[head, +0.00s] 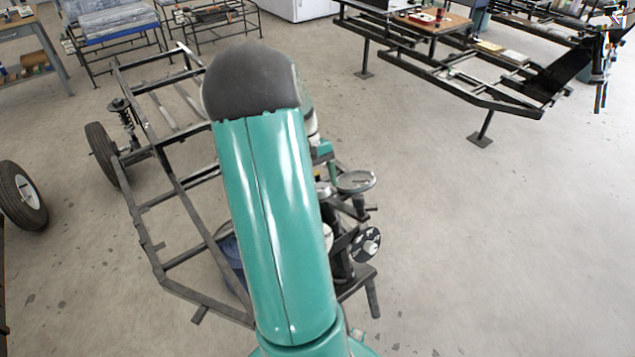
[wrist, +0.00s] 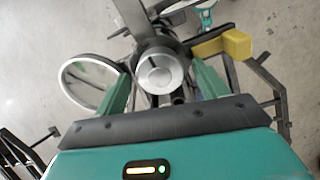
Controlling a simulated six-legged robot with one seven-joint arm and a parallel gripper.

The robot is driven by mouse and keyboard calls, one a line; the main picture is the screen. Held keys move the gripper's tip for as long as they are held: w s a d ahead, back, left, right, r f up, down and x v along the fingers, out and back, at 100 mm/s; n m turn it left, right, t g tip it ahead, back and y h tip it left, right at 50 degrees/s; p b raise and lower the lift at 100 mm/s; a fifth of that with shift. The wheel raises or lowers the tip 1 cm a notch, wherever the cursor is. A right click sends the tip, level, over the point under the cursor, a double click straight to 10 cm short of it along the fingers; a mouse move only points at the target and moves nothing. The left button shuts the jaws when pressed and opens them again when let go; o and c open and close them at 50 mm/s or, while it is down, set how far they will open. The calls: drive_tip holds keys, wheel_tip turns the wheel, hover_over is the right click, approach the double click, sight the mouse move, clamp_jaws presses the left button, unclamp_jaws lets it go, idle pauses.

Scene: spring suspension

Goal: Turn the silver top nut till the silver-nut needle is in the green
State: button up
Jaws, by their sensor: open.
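The silver top nut (wrist: 158,72) shows in the wrist view as a round, bright cap with a raised centre. My gripper (wrist: 163,78) is open, with one green finger on each side of the nut. A gap shows between the nut and each finger; I cannot tell their difference in height. A round, silver-rimmed disc (wrist: 90,84) stands left of the left finger. In the head view, a round disc (head: 356,181) and a dark-faced dial (head: 366,245) show right of my arm. My arm hides the nut there.
A yellow block (wrist: 237,44) sits beyond the right finger in the wrist view. A dark tube frame (head: 185,215) with a wheel (head: 102,152) extends left of my arm. Another frame (head: 470,80) stands at the back right. The floor at the right is clear.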

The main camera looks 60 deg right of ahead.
drive_tip(key=shift+c, duration=0.4)
drive_tip(key=c, duration=0.9)
drive_tip(key=shift+m, duration=0.4)
drive_tip(key=m, duration=0.5)
drive_tip(key=shift+m, duration=0.3)
drive_tip(key=m, duration=0.6)
drive_tip(key=shift+s+f, duration=0.1)
